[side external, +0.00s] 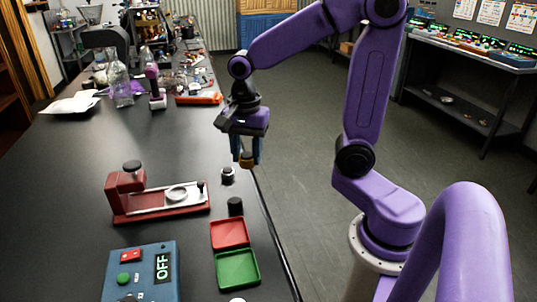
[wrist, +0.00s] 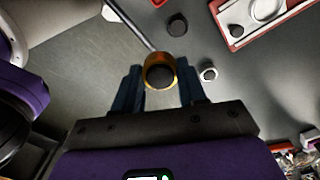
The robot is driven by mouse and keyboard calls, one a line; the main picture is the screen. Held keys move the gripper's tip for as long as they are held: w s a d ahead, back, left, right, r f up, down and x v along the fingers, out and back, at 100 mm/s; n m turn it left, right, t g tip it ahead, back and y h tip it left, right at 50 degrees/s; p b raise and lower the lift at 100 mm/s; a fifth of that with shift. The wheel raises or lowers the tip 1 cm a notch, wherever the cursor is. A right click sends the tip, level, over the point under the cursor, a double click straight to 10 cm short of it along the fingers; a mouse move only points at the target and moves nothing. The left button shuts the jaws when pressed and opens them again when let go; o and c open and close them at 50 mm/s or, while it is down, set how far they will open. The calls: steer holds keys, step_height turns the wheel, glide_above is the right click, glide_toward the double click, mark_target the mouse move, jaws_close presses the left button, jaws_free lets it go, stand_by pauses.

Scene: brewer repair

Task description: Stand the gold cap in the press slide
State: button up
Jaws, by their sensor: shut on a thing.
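The gold cap (side external: 247,161) is between the blue fingertips of my gripper (side external: 245,152), held above the table's right edge. In the wrist view, the cap (wrist: 160,62) shows as a gold ring with a dark centre, and the fingers of my gripper (wrist: 160,76) close on its sides. The red press (side external: 128,190) stands on the table, left of and nearer the camera than my gripper. Its silver slide (side external: 151,199) carries a round ring and points right. Part of the slide (wrist: 264,9) shows at the wrist view's top right.
A small white-and-black part (side external: 227,175) and a black cylinder (side external: 235,206) stand right of the press. A red tray (side external: 244,243), a green tray (side external: 254,280) and a blue box reading OFF (side external: 143,282) lie nearer. Bottles and tools clutter the far table; the middle is bare.

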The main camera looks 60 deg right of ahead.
steer(key=w+a+f, duration=0.1)
steer(key=w+a, duration=0.4)
steer(key=w, duration=0.5)
glide_above(177, 195)
steer(key=shift+f, duration=3.9)
steer(key=shift+f, duration=1.2)
steer(key=o, duration=1.6)
steer(key=shift+r, duration=0.1)
steer(key=shift+r, duration=4)
steer(key=shift+s, duration=0.1)
